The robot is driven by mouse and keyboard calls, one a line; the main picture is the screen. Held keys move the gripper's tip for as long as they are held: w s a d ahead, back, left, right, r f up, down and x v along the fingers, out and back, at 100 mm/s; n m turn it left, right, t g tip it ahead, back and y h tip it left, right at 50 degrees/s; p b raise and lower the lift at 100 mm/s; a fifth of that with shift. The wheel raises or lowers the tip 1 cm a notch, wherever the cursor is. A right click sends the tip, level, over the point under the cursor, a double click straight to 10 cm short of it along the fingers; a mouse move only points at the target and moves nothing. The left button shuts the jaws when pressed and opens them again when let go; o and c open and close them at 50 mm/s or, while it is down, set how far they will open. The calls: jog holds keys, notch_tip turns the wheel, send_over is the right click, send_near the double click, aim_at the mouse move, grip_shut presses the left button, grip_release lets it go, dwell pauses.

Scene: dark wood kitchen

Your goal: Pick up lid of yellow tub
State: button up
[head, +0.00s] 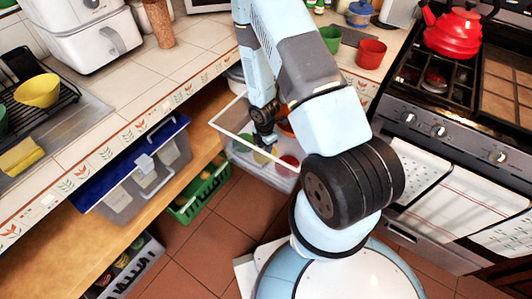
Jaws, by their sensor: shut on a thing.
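A pale, see-through lid with a white rim (222,114) is tilted beside my gripper (264,141), between the counter and the stove. My gripper is shut on this lid, though my dark fingers and arm hide the exact grip. Below and partly behind the lid is an uncovered-looking clear tub (246,160) with yellow, green and red things in it. My arm hides part of the tub. I cannot tell whether the lid's lower edge touches the tub. No tub that is plainly yellow shows.
A blue-lidded clear box (118,182) and a green crate (203,196) stand under the tiled counter at left. The stove (436,128) with a red kettle (457,31) is at right. Green (330,39) and red (371,54) cups stand on the back counter.

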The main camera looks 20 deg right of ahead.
jog(key=c, duration=0.4)
